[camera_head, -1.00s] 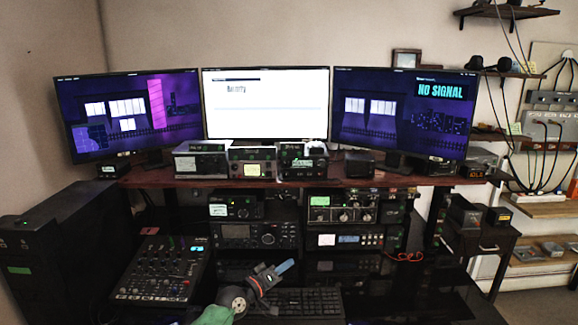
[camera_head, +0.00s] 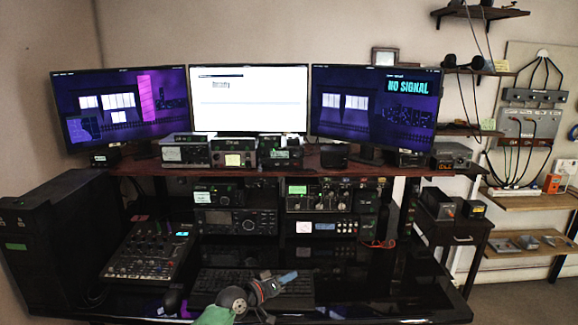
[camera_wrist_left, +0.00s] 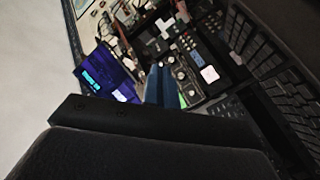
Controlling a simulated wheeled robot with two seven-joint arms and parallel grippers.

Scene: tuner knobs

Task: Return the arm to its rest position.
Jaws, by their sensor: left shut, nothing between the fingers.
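My left arm comes in at the bottom of the head view, with a green part and a grey joint. My left gripper (camera_head: 289,277) has blue fingers pressed together with nothing between them. In the left wrist view the blue fingers (camera_wrist_left: 160,84) point towards the radio gear, and the keyboard (camera_wrist_left: 262,60) shows at the right. My right gripper is not in view.
Stacked radios (camera_head: 318,227) stand under a wooden shelf (camera_head: 225,170) carrying small devices and monitors (camera_head: 248,100). A mixer (camera_head: 148,250) is left of the keyboard. A black tower (camera_head: 50,235) stands far left. The glossy desk (camera_head: 400,285) is clear at the right.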

